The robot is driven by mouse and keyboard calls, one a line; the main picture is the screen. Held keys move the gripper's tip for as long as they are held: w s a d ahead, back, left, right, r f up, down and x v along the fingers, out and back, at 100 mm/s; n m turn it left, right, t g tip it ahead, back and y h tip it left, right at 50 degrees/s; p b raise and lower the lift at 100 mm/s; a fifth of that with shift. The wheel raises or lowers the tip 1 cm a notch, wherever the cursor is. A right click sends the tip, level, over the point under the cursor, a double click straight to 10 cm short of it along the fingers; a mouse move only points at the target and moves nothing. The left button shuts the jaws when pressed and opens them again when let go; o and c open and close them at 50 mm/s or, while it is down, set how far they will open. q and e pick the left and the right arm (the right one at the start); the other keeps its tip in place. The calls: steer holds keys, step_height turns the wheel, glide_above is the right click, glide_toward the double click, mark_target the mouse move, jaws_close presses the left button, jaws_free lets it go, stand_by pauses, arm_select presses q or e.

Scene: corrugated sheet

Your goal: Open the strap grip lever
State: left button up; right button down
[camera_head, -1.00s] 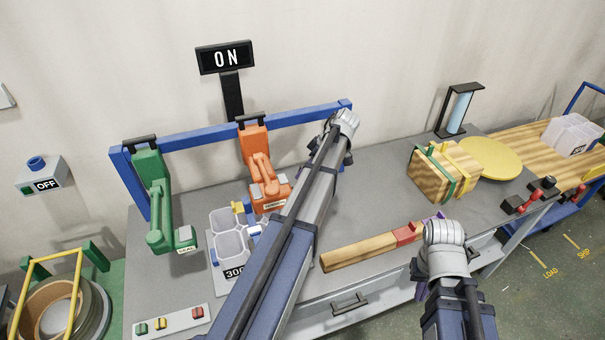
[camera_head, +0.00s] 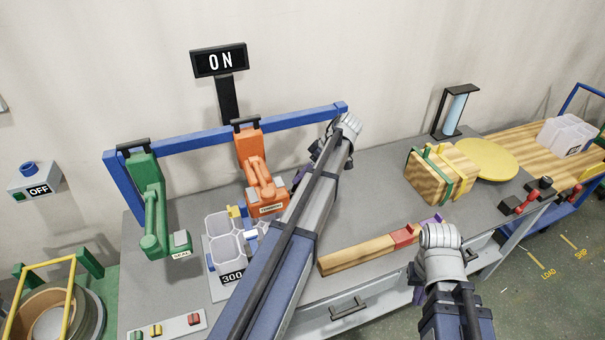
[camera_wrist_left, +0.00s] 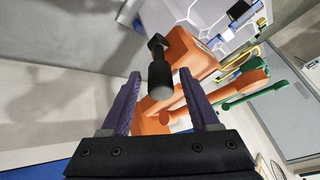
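The orange strapping tool (camera_head: 262,178) hangs from the blue rail at the back of the table, with a black handle on top. In the left wrist view, its black handle (camera_wrist_left: 159,72) shows between the two purple fingers of my left gripper (camera_wrist_left: 159,76). These fingers are open, with visible space on both sides of the handle. The orange body (camera_wrist_left: 188,58) lies beyond them.
A green tool (camera_head: 151,205) labelled SEAL hangs left of the orange one. A clear bin (camera_head: 222,228) marked 300 stands in front. A wooden bar with a red block (camera_head: 403,238) lies near my right gripper. A strapped wooden box (camera_head: 432,172) stands farther right. The sign (camera_head: 219,61) reads ON.

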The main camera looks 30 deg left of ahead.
arm_select(q)
steer(key=shift+r, duration=0.1)
steer(key=shift+w+d+r+p, duration=0.2)
steer(key=shift+r+p, duration=0.3)
steer(key=shift+p, duration=0.05)
steer(key=p+v, duration=0.5)
steer(key=v, duration=0.1)
steer(key=shift+d+r, duration=0.1)
steer(key=shift+d, duration=0.15)
steer(key=s+d+f+m+t+h+b, duration=0.1)
steer(key=s+d+f+m+b, duration=0.1)
steer(key=s+d+f+m, duration=0.2)
steer(key=s+d+f+m+t+h+b, duration=0.1)
steer(key=s+d+f+m+h+b, duration=0.1)
steer(key=s+d+m, duration=0.8)
steer(key=s+d+f+m+t+h+b, duration=0.1)
steer(key=s+d+f+m+b, duration=0.3)
steer(key=d, duration=0.9)
steer(key=shift+s+d+f+m+h, duration=0.15)
steer(key=shift+s+f+m, duration=0.25)
steer(key=shift+s+m, duration=0.4)
steer(key=shift+s+a+f+m+h, duration=0.1)
steer(key=shift+s+f+m+h, duration=0.2)
steer(key=shift+s+m, duration=0.5)
steer(key=shift+s+d+f+m+h, duration=0.1)
steer(key=shift+s+f+m, duration=0.4)
steer(key=shift+s, duration=0.6)
